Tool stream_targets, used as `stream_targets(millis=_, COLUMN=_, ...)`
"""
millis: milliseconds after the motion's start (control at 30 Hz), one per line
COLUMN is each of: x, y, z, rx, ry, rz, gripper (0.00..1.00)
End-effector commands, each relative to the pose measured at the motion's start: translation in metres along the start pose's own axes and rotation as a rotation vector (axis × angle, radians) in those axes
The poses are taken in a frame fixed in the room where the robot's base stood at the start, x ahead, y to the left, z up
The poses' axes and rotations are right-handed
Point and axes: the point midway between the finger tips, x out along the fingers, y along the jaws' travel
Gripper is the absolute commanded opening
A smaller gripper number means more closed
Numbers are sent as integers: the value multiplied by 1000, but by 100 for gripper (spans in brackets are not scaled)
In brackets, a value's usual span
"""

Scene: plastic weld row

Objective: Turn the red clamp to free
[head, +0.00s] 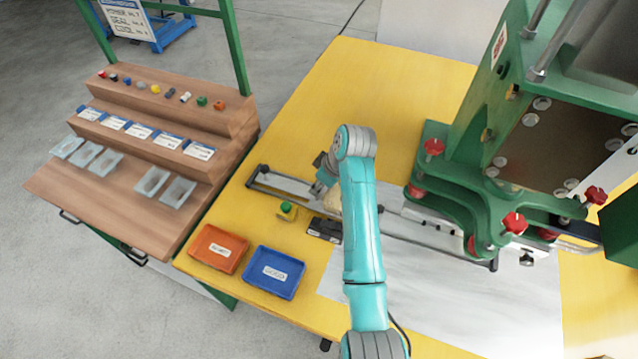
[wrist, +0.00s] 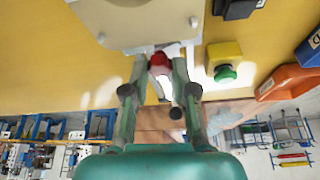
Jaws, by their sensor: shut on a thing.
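The red clamp (wrist: 159,60) shows in the wrist view as a small red knob at the edge of a pale plate (wrist: 130,25). My gripper (wrist: 160,68) has its two fingers on either side of the knob and is shut on it. The clamp's lower part and its exact turn angle are hard to make out. In the head view my arm covers the clamp, and only part of my gripper (head: 326,178) shows above the rail fixture (head: 285,184).
A yellow box with a green button (head: 286,209) stands close by my gripper. An orange tray (head: 218,249) and a blue tray (head: 273,272) lie at the table's front left. A green press with red knobs (head: 434,147) stands at right. The yellow table's back (head: 375,85) is clear.

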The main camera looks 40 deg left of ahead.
Motion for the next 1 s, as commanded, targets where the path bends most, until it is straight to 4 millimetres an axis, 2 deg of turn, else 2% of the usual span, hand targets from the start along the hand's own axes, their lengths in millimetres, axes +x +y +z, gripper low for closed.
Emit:
stream_targets(millis=500, x=0, y=-2, z=-1, rx=307, ry=1, rz=129, gripper=0)
stream_targets(millis=1000, x=0, y=-3, z=-1, rx=404, ry=0, rz=169, gripper=0)
